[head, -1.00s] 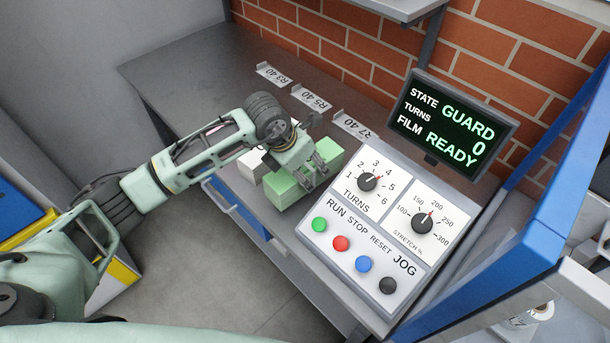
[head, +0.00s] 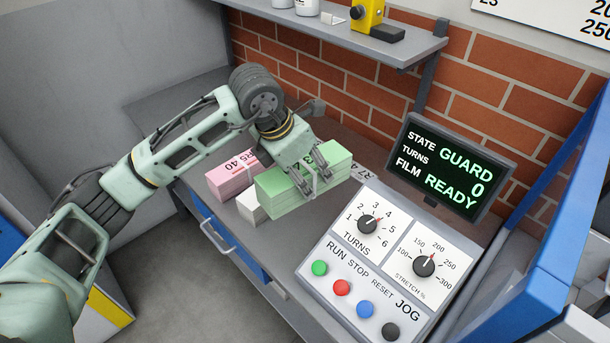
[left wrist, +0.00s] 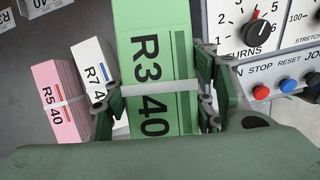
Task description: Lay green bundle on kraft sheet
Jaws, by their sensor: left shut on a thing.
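The green bundle (head: 276,196) is a banded stack of paper. It reads R3 40 in the left wrist view (left wrist: 153,60), with a pale band across it. My left gripper (head: 316,184) is shut on it, one finger along each side, and holds it above the grey bench. In the left wrist view the fingers (left wrist: 163,98) clasp the bundle near the band. No kraft sheet can be made out in these views. My right gripper is not in view.
A pink bundle (head: 229,180) and a partly hidden white bundle (head: 248,206) lie on the bench to the left. The control panel (head: 375,262) stands close on the right, with a display (head: 452,167) behind it. A shelf (head: 345,36) hangs above along the brick wall.

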